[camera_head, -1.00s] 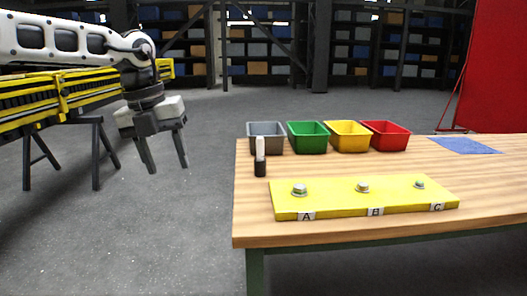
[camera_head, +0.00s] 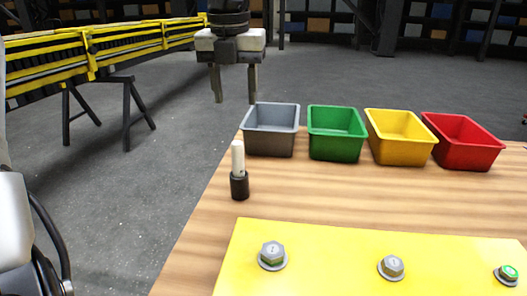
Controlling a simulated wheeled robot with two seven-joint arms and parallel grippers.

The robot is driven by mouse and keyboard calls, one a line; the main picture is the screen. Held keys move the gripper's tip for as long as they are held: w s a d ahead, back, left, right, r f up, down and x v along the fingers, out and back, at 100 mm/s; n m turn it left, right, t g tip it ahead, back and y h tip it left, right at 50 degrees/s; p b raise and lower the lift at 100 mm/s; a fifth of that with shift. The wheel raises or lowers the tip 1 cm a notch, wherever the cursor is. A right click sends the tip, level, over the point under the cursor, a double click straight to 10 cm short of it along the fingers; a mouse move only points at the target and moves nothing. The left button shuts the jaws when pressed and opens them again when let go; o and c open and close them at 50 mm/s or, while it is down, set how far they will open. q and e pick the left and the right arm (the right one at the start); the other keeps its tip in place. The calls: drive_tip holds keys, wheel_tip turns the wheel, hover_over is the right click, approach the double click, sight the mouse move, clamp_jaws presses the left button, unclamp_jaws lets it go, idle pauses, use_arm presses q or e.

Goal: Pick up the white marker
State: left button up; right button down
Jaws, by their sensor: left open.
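The white marker (camera_head: 238,158) stands upright on the wooden table, its lower end in a black holder or cap (camera_head: 239,186). It is near the table's left edge, in front of the grey bin. My left gripper (camera_head: 233,101) is open and empty, with its fingers pointing down. In the picture it is above the marker, apart from it, and looks to be farther back near the grey bin. My right gripper is not in view.
Grey (camera_head: 270,131), green (camera_head: 336,134), yellow (camera_head: 399,138) and red (camera_head: 461,142) bins stand in a row behind the marker. A yellow plate (camera_head: 334,262) with bolts lies in front. Bare wood surrounds the marker.

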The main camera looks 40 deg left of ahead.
use_arm(q)
hover_over(238, 156)
drive_tip(key=f, duration=0.9)
drive_tip(key=shift+a+f, duration=0.15)
drive_tip(key=shift+a, duration=0.15)
drive_tip(key=shift+w+a+f+p, duration=0.1)
drive_tip(key=shift+w+f+p, duration=0.05)
drive_tip(key=shift+f, duration=0.85)
drive_tip(key=shift+w+a+f+p, duration=0.1)
drive_tip(key=shift+w+f+p, duration=0.1)
drive_tip(key=shift+f, duration=0.8)
drive_tip(key=shift+w+a+f+p, duration=0.1)
drive_tip(key=shift+w+f, duration=0.05)
drive_tip(key=shift+f, duration=0.85)
clamp_jaws()
